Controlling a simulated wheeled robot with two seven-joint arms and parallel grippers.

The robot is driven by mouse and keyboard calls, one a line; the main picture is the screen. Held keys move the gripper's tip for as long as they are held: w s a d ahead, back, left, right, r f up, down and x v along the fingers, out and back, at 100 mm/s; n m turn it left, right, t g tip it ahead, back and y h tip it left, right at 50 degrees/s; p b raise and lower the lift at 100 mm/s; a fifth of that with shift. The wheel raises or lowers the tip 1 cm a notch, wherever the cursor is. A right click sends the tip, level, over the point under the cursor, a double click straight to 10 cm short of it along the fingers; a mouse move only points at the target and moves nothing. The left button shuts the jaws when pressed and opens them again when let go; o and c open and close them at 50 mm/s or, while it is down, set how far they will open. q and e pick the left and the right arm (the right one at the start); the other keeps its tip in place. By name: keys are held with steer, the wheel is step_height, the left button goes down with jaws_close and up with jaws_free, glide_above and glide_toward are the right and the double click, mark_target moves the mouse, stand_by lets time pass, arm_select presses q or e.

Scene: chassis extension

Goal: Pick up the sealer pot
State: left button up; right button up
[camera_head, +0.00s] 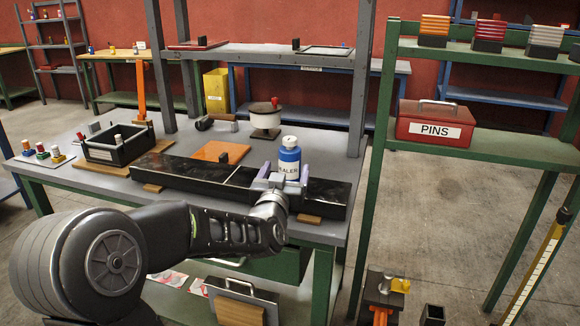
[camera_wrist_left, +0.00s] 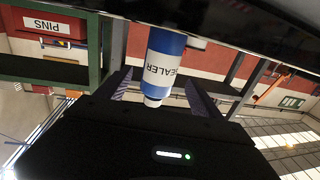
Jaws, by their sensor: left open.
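The sealer pot (camera_head: 289,157) is a blue bottle with a white cap and a white label. It stands upright on the long black chassis beam (camera_head: 190,176) on the workbench. My left gripper (camera_head: 285,172) is open, with one finger on each side of the pot's lower part. In the left wrist view, which is upside down, the pot (camera_wrist_left: 164,62) sits between the two spread fingers (camera_wrist_left: 160,92). Whether a finger touches it cannot be told. My right gripper is out of view.
A black tray (camera_head: 115,150) is at the left. A shelf upright (camera_head: 362,80) rises at the bench's right. A red PINS box (camera_head: 434,124) sits on the green rack.

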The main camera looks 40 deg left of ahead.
mark_target(290, 137)
arm_select(q)
steer(key=shift+w+a, duration=0.15)
steer(key=shift+w, duration=0.1)
steer(key=shift+p+x, duration=0.5)
steer(key=shift+x, duration=2.1)
steer(key=shift+r, duration=0.1)
steer(key=c, duration=1.6)
step_height(290, 137, up, 10)
steer(key=shift+p, duration=0.65)
